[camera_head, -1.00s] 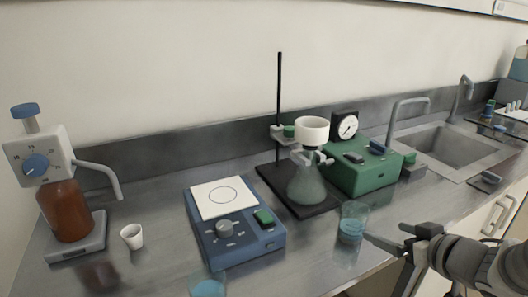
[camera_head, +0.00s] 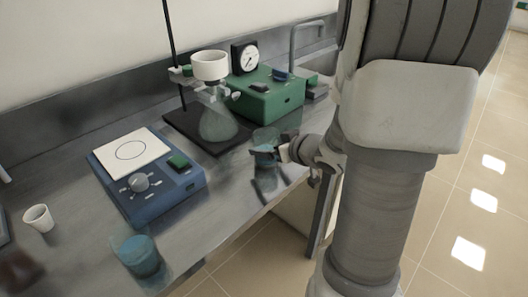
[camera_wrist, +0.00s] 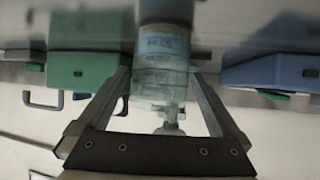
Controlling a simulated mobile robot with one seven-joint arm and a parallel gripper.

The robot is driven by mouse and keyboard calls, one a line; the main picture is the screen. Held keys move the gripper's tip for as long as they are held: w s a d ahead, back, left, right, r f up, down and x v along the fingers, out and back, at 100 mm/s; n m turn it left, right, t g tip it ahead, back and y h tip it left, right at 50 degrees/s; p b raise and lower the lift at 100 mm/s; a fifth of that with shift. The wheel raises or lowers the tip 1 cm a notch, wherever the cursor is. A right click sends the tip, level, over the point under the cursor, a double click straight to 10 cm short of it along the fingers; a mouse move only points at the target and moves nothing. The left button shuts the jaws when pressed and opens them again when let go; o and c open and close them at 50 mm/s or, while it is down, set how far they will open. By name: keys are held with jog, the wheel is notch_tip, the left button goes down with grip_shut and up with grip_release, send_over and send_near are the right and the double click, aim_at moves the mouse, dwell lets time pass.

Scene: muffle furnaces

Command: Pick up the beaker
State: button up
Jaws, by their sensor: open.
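A clear glass beaker (camera_head: 264,136) with blue liquid stands near the front edge of the bench, in front of the flask stand. My gripper (camera_head: 268,152) is at this beaker, coming from the right in the head view. In the wrist view, the beaker (camera_wrist: 161,58) shows between the two spread fingers of my gripper (camera_wrist: 163,78), with a visible gap on the finger sides. I cannot tell whether a finger touches it. A second beaker (camera_head: 140,256) with blue liquid stands nearer the camera, by the bench edge.
A blue hotplate (camera_head: 150,190) stands to the left. A conical flask (camera_head: 217,122) under a white funnel (camera_head: 210,65) is on a dark-based stand just behind the beaker. A green pump box (camera_head: 265,92) is behind it. A white cup (camera_head: 38,218) stands far left.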

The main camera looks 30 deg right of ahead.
jog(key=b+x, duration=0.2)
jog(key=x, duration=0.2)
jog(key=shift+w+a+f, duration=0.1)
jog(key=shift+a+f, duration=0.05)
jog(key=shift+f, duration=0.15)
jog(key=shift+w, duration=0.35)
grip_shut()
